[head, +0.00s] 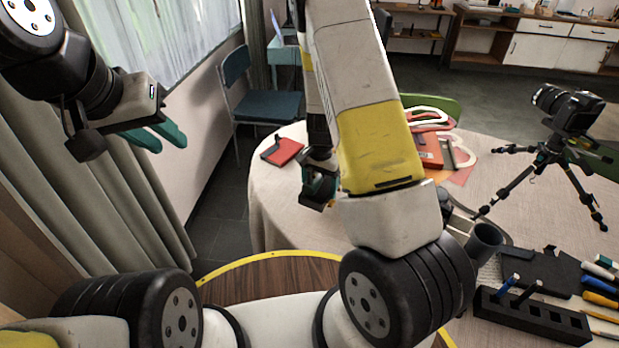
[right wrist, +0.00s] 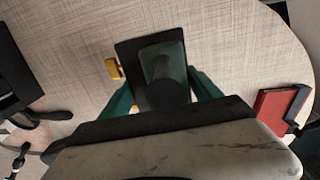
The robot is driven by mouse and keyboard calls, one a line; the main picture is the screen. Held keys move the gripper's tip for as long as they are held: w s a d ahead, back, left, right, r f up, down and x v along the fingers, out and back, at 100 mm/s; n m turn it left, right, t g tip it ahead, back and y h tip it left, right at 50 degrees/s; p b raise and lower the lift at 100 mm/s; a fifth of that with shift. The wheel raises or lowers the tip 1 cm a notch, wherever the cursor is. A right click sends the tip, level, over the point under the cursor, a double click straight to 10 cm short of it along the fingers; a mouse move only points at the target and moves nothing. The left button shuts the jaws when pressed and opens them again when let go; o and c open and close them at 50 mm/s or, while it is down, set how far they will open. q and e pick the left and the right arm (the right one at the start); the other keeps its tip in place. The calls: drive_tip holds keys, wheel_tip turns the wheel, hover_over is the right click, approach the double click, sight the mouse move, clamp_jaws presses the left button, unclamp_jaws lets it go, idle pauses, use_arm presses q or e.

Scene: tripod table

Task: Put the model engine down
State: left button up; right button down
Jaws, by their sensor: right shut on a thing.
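My right gripper (right wrist: 162,92) is shut on the model engine (right wrist: 163,65), one green finger on each side of it. The engine has a dark rectangular base, a greenish see-through cylinder and a small yellow part at its left. It is over the pale tablecloth; I cannot tell whether its base touches the cloth. In the head view my right gripper (head: 319,186) is over the left part of the round table (head: 277,205), partly hidden by my own arm. My left gripper (head: 165,139) is empty and open, in the air left of the table.
A red and black notebook (head: 282,150) lies left of the right gripper, and also shows in the right wrist view (right wrist: 272,108). Cloth around the engine is bare.

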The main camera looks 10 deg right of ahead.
sight(320, 191)
drive_tip(key=shift+w+d+f, duration=0.1)
drive_tip(key=shift+w+d, duration=0.1)
drive_tip(key=shift+w, duration=0.4)
drive_tip(key=shift+w+d, duration=0.15)
drive_tip(key=shift+w, duration=0.45)
drive_tip(key=shift+f, duration=1.75)
drive_tip(key=shift+c, duration=0.7)
unclamp_jaws()
drive_tip(key=shift+s+f, duration=0.1)
drive_tip(key=shift+f, duration=0.05)
